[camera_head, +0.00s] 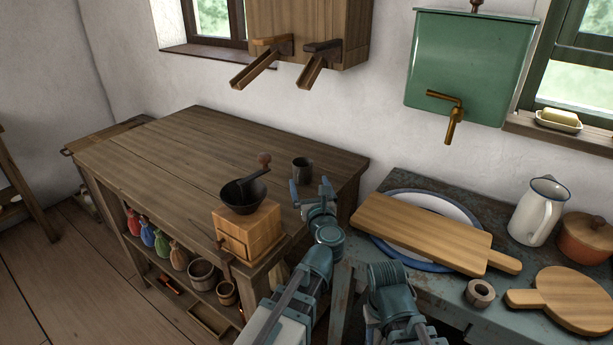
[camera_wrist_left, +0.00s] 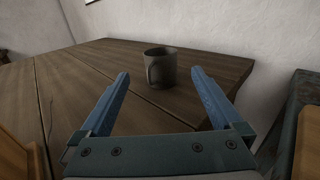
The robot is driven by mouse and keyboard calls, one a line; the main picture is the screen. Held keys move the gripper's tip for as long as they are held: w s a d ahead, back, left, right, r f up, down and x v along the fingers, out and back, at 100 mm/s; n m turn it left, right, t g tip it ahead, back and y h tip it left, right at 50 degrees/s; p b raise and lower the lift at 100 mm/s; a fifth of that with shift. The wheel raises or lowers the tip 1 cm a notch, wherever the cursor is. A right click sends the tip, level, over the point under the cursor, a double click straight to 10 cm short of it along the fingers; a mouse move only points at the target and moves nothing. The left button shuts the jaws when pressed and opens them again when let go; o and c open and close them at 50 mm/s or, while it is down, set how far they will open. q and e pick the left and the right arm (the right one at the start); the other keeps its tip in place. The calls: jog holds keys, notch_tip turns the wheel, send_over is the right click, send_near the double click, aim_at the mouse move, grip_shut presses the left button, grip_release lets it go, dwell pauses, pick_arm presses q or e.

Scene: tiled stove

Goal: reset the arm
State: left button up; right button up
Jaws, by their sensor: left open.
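My left gripper (camera_head: 312,192) is at the near right end of the brown wooden table (camera_head: 180,150), just in front of a dark grey mug (camera_head: 302,170). In the left wrist view its two blue fingers (camera_wrist_left: 160,95) are wide apart with nothing between them. The mug (camera_wrist_left: 160,67) stands upright on the table beyond the fingertips, apart from them. My right arm shows at the bottom of the head view, but its gripper cannot be made out.
A coffee grinder (camera_head: 247,230) stands left of my left gripper. A cutting board (camera_head: 425,232) lies across a basin (camera_head: 440,205) on the right-hand table, near a white jug (camera_head: 538,210) and an orange-brown pot (camera_head: 585,238). Wooden spouts (camera_head: 262,65) jut from a cabinet above. The wooden table's left part is clear.

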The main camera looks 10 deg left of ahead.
pick_arm(q)
jog(key=shift+v, duration=0.85)
